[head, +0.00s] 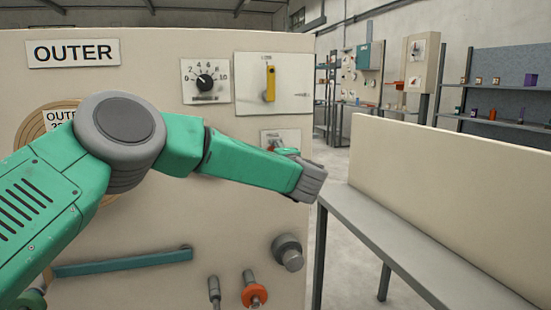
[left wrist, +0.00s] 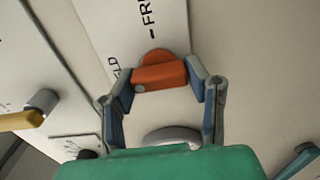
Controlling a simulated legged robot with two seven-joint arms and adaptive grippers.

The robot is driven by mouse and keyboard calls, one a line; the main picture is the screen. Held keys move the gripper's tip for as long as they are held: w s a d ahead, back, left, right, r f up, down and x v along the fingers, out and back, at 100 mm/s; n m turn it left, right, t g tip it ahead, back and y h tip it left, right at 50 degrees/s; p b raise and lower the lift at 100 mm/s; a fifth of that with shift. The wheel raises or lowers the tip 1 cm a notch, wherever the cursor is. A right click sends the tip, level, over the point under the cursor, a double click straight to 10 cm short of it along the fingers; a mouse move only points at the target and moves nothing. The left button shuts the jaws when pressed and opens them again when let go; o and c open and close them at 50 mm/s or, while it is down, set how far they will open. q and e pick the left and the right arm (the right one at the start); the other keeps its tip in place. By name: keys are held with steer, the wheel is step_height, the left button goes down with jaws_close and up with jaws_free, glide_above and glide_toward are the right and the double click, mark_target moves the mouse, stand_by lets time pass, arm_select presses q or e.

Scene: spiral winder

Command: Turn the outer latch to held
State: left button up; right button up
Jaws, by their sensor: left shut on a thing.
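The outer latch is an orange bar (left wrist: 160,74) on a round orange base, on a white plate (left wrist: 95,25) in the left wrist view. Lettering ending in "LD" and lettering starting "FR" show beside it. My left gripper (left wrist: 161,82) is shut on the latch bar, one finger at each end. The bar lies crosswise in that view. In the head view the latch plate (head: 287,134) sits at the panel's right side, mostly behind my green left arm; only a bit of red shows. The fingers are largely hidden there. My right gripper is not in view.
The beige panel carries an "OUTER" sign (head: 73,53), a dial (head: 205,80) and a yellow lever (head: 270,84) above the latch. A teal bar (head: 125,262), a grey knob (head: 288,252) and an orange-collared knob (head: 254,292) are below. A grey bench (head: 400,250) stands right.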

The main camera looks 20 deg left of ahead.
arm_select(q)
steer(key=shift+f, duration=0.3)
steer(key=o, duration=1.2)
steer(key=shift+c, duration=0.2)
steer(key=shift+r, duration=0.1)
steer(key=v, duration=1.2)
